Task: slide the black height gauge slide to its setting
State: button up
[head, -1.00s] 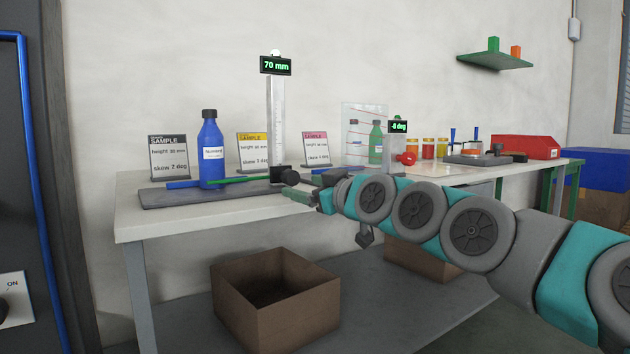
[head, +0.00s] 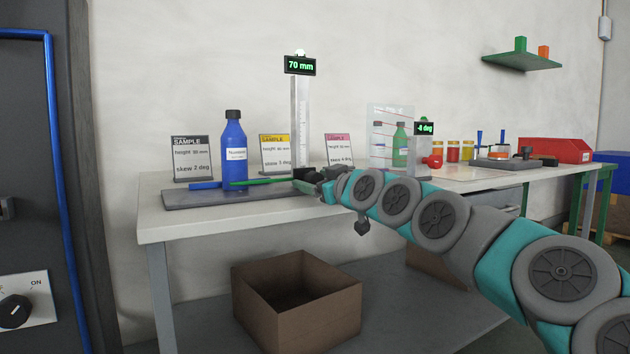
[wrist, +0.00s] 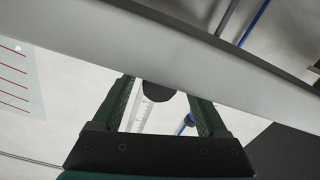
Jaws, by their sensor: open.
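The height gauge stands on the bench as an upright silver column (head: 301,115) with a display (head: 300,65) reading 70 mm at its top. Its black slide (head: 304,174) is low on the column, close to the bench. My gripper (head: 320,184) is at the slide, and the head view partly hides their contact. In the wrist view my gripper (wrist: 164,92) is open, its two dark green fingers apart. The round black end of the slide (wrist: 158,92) shows between the fingers, with the scaled column (wrist: 143,117) beyond. I cannot tell whether either finger touches it.
Sample cards (head: 191,160) stand behind. A second display (head: 424,128) reads -8 deg to the right. A cardboard box (head: 297,315) sits below the bench. The bench's front left is clear.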

grip_shut()
dwell(0.7)
dwell(0.8)
